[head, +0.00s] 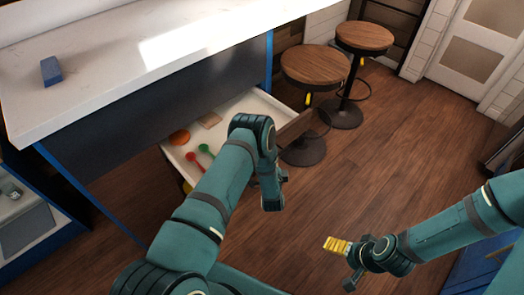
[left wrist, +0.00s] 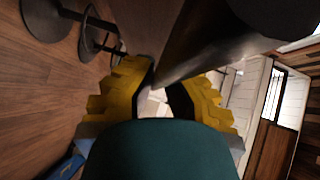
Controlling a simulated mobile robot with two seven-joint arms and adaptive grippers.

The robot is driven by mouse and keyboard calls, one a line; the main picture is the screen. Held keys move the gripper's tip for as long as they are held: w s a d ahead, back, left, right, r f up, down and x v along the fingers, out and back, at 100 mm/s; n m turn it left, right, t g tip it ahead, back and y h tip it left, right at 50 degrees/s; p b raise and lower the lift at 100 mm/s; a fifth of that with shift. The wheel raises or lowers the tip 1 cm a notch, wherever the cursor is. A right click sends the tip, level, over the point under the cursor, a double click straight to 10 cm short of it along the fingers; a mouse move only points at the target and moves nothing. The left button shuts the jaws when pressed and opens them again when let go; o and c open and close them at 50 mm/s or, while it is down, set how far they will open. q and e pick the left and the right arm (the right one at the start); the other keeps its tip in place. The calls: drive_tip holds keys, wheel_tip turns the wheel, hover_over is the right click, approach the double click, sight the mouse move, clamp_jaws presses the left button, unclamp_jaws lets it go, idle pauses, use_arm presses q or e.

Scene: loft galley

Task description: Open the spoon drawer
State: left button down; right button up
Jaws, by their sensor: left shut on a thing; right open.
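The spoon drawer (head: 256,104) stands pulled out from under the white counter. Its pale inside holds a red spoon (head: 192,157) and a green spoon (head: 205,149). My left arm crosses in front of the drawer's near side and hides part of it and the left gripper's fingers in the head view. In the left wrist view my left gripper (left wrist: 160,88) has its yellow fingers closed around a dark bar (left wrist: 195,50), which looks like the drawer's handle. My right gripper (head: 338,245) is open and empty, low over the floor at the right.
The counter (head: 150,55) carries a blue block (head: 51,71) near its left end. An orange round thing (head: 179,137) and a flat tan piece (head: 210,119) lie in the drawer. Two wooden stools (head: 315,67) stand beyond the drawer.

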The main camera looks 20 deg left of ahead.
use_arm(q)
drive_tip(key=shift+s+d+r, duration=0.1)
drive_tip(key=shift+s+d, duration=0.15)
drive_tip(key=shift+d, duration=0.5)
drive_tip(key=shift+s+d+f, duration=0.1)
drive_tip(key=shift+s+d, duration=0.15)
drive_tip(key=shift+d, duration=0.5)
drive_tip(key=shift+s+d+r, duration=0.1)
drive_tip(key=shift+s+d, duration=0.15)
drive_tip(key=shift+d, duration=0.5)
drive_tip(key=c, duration=1)
unclamp_jaws()
drive_tip(key=shift+s, duration=0.1)
drive_tip(key=v, duration=1.1)
drive_tip(key=shift+s+d, duration=0.15)
drive_tip(key=shift+s, duration=0.25)
